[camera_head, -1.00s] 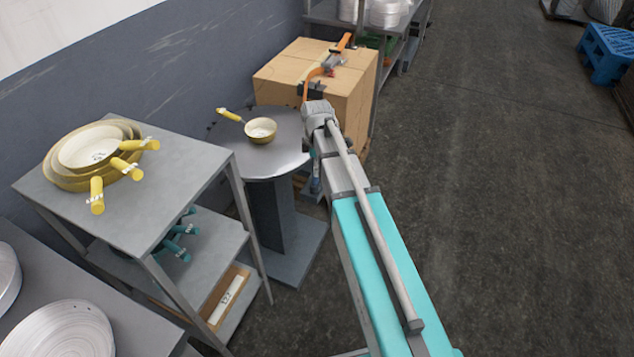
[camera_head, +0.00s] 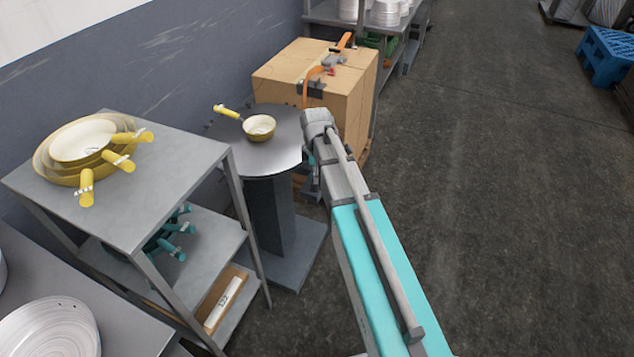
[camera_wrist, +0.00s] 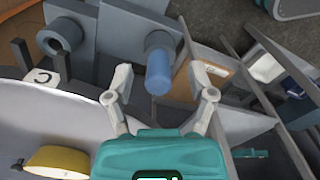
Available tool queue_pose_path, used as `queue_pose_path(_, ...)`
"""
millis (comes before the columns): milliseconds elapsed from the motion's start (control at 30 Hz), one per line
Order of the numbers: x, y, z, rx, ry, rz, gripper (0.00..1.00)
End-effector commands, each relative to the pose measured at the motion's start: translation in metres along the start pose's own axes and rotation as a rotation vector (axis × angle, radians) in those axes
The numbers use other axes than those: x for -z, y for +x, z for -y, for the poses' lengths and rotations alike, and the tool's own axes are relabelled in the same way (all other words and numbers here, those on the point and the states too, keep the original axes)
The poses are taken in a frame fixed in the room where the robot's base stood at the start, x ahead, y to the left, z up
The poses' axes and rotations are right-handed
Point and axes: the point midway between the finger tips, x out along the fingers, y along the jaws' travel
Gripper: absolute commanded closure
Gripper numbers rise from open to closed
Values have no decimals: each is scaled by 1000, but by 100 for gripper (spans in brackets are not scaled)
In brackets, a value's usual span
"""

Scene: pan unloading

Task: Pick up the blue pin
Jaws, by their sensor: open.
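The blue pin (camera_wrist: 159,72) is a short blue cylinder in the middle of the wrist view. Its far end meets a grey round holder on a grey upright plate (camera_wrist: 115,33). My gripper (camera_wrist: 162,80) is open, with one pale finger on each side of the pin in the picture. I see no contact, and the depth between fingers and pin is hard to judge. In the head view my arm hides the pin and most of the gripper.
A round grey table (camera_head: 275,158) with a small yellow-handled pan (camera_head: 259,127) stands beside my arm. A cardboard box (camera_head: 350,95) is behind it. A grey shelf (camera_head: 175,165) with nested pans is at left. A second, empty-looking grey holder (camera_wrist: 62,36) is left of the pin.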

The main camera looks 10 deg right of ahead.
Motion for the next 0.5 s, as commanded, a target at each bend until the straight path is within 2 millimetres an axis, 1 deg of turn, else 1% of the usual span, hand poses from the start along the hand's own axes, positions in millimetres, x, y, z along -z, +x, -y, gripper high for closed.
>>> queue_pose_path(33,0,7,0,0,0,0,29)
queue_pose_path(133,0,11,0,0,0,0,29)
queue_pose_path(500,0,12,0,0,0,0,29)
